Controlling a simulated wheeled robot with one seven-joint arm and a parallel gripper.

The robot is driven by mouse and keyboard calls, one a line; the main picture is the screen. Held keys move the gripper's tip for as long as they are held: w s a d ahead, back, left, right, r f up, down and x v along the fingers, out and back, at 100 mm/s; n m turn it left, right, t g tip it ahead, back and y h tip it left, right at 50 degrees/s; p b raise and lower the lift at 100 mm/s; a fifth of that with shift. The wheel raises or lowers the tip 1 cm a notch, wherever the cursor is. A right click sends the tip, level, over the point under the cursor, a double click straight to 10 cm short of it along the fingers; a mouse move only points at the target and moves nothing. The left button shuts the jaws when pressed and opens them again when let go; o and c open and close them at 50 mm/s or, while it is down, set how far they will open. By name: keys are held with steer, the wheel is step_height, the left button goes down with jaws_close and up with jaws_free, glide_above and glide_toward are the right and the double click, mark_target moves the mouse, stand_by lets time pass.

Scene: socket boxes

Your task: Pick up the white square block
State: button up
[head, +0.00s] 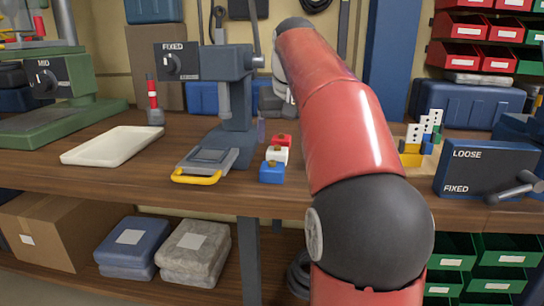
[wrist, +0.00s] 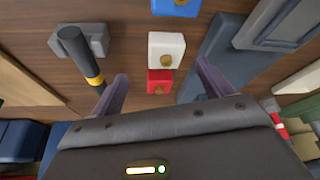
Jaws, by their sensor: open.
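The white square block (head: 277,155) stands on the wooden bench in a short row, between a red block (head: 283,140) behind it and a blue block (head: 271,173) in front. In the wrist view the white block (wrist: 158,43) shows a small brass-coloured round piece on it. The red block (wrist: 154,83) is nearer my gripper and the blue block (wrist: 180,6) is at the top edge. My gripper (wrist: 161,69) is open and empty. Its fingertips lie to either side of the red block, short of the white one in the picture. In the head view my arm mostly hides the gripper.
A blue-grey press (head: 237,100) with a yellow-handled plate (head: 197,177) stands left of the blocks. A white tray (head: 112,146) lies farther left. A LOOSE/FIXED box (head: 482,170) is at right. A dark post with a yellow band (wrist: 80,55) stands left in the wrist view.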

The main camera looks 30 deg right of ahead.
mark_target(278, 146)
steer(key=x, duration=0.3)
steer(key=b+x, duration=0.1)
steer(key=x, duration=0.1)
steer(key=shift+w+a+f, duration=0.3)
steer(key=shift+w, duration=0.1)
